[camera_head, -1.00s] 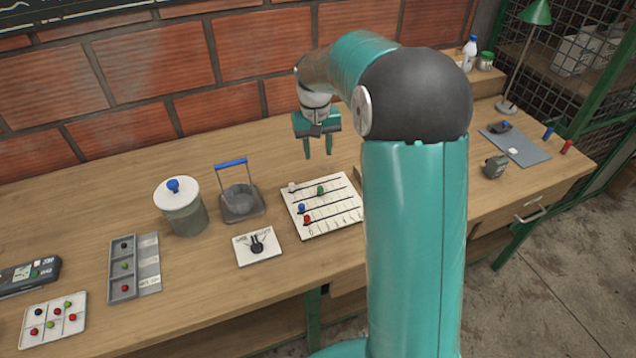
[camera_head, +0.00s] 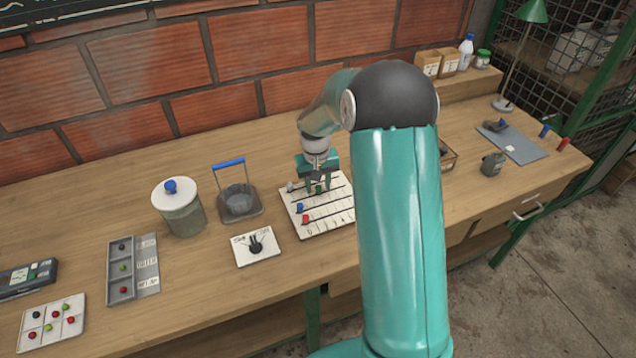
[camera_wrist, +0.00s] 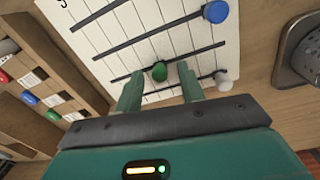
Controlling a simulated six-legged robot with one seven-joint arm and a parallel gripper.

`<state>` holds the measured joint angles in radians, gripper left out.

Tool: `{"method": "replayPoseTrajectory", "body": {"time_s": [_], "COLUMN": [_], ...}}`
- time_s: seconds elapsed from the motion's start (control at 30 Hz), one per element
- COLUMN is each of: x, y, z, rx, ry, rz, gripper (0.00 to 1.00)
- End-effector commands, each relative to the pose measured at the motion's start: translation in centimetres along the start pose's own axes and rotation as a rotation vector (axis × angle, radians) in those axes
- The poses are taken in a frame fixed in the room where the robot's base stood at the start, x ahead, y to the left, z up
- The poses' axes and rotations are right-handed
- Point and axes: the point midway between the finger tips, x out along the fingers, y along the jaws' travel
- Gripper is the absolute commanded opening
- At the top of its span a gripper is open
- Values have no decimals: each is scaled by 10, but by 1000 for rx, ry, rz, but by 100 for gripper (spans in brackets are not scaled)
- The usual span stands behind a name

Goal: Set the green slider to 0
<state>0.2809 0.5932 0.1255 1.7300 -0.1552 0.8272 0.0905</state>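The white slider board (camera_head: 335,222) lies on the bench with dark parallel tracks. The green slider (camera_wrist: 160,71) is a round knob partway along its track, and in the head view it is partly hidden at my fingertips. My gripper (camera_head: 318,190) is lowered over the board. In the wrist view my gripper (camera_wrist: 159,72) has its two fingers apart, one on each side of the green knob, with a visible gap on both sides. A white knob (camera_wrist: 223,80), a blue knob (camera_wrist: 216,11) and a red knob (camera_head: 305,219) sit on the other tracks.
A dark metal holder with a blue handle (camera_head: 230,162) and a lidded jar (camera_head: 182,212) stand left of the board. A small white panel with a black knob (camera_head: 256,245) lies front left. A wooden box with coloured items (camera_wrist: 62,75) stands on the board's other side.

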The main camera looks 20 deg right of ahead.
Motion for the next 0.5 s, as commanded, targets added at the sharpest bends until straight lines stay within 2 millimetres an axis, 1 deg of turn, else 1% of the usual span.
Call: {"method": "replayPoseTrajectory", "body": {"time_s": [0.1,0.13,0.27,0.3,0.33,0.5], "x": [0,0,0,0,-1,-1], "y": [0,0,0,0,0,-1], "z": [0,0,0,0,0,0], "rx": [0,0,0,0,0,0], "ry": [0,0,0,0,0,0], "rz": [0,0,0,0,0,0], "gripper": [39,35,9,2,0,0]}}
